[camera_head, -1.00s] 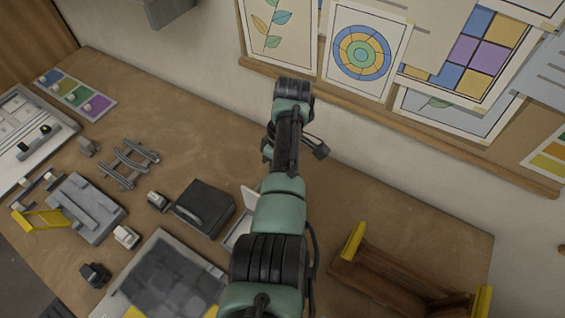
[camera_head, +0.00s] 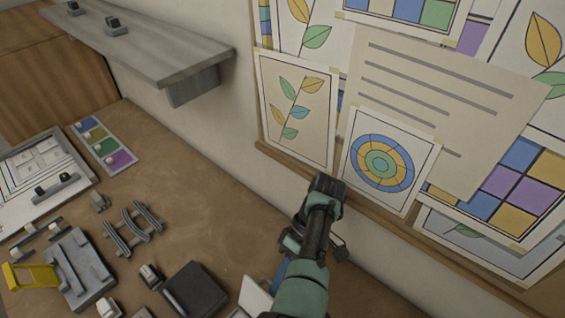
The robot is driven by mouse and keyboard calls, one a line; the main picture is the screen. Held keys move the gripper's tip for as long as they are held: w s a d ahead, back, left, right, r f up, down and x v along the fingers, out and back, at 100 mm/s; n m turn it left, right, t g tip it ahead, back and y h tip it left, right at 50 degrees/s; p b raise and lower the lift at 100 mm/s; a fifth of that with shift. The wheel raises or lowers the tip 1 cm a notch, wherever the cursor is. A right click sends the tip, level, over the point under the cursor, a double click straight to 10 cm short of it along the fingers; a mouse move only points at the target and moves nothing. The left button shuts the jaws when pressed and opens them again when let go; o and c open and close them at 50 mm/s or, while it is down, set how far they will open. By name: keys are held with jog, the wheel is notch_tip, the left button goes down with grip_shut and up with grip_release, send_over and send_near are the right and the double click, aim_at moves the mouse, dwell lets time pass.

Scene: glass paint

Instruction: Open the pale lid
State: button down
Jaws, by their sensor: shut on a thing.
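A pale flat panel (camera_head: 254,297), which looks like the pale lid, shows at the bottom edge, just left of my arm. It stands tilted, and its lower part is cut off by the frame and partly covered by my arm. A small blue piece (camera_head: 280,274) shows between the panel and my arm; I cannot tell what it belongs to. My arm rises from the bottom edge toward the wall.
A dark box (camera_head: 195,290) lies left of the lid. Grey rails (camera_head: 133,228), a grey block (camera_head: 80,270) and a colour strip (camera_head: 104,148) lie further left on the brown table (camera_head: 205,205). A grey shelf (camera_head: 150,48) juts from the wall above. Papers cover the board behind my arm.

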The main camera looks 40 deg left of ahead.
jog(key=shift+s+f, duration=0.3)
jog(key=c, duration=0.9)
grip_release()
jog(key=shift+w+r, duration=0.1)
jog(key=shift+v, duration=3.75)
